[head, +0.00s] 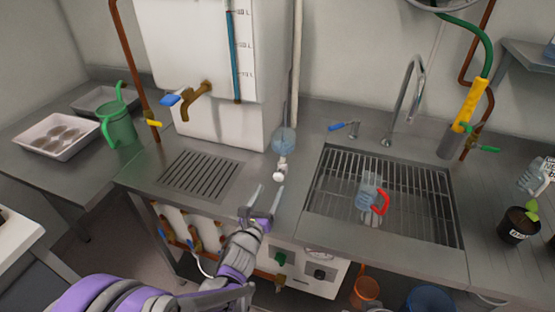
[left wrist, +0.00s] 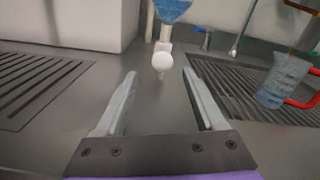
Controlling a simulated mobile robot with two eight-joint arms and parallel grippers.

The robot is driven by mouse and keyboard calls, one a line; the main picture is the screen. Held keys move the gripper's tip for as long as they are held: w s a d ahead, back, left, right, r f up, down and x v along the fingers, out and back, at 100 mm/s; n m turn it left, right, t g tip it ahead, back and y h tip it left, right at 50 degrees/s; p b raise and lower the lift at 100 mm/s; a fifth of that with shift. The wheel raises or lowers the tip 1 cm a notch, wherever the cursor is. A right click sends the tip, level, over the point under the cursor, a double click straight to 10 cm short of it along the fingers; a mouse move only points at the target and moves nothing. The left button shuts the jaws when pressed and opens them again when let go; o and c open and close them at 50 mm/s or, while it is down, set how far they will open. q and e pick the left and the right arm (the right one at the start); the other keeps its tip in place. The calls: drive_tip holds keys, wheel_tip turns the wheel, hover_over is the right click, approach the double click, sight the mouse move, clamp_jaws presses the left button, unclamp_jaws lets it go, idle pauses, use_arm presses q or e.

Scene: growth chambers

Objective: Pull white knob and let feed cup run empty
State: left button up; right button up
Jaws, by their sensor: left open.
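The feed cup (head: 285,140) is a clear, bluish funnel-shaped cup on a white pipe beside the big white tank. Its lower part shows at the top of the left wrist view (left wrist: 172,8) and looks blue; its upper part is cut off there. The white knob (head: 278,177) is a small round ball on the white fitting below the cup. In the left wrist view the knob (left wrist: 162,62) lies just beyond and between the fingertips. My left gripper (head: 267,192) is open and empty, pointing at the knob and apart from it. My right gripper is not in view.
A clear jug with a red handle (head: 370,190) stands on the sink grating (head: 420,200) to the right. A slotted drain (head: 200,175) lies left of my gripper. The white tank (head: 215,130) with a brass tap (head: 197,92) stands behind. Bare steel counter surrounds the knob.

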sight(281, 170)
use_arm(q)
drive_tip(key=shift+w+d+m, duration=0.3)
drive_tip(key=shift+w+d, duration=0.05)
drive_tip(key=shift+w, duration=0.2)
drive_tip(key=p+x, duration=0.1)
drive_tip(key=x, duration=0.8)
drive_tip(key=shift+w+r, duration=0.1)
drive_tip(key=shift+w, duration=0.1)
clamp_jaws()
drive_tip(key=shift+s, duration=0.1)
idle(0.6)
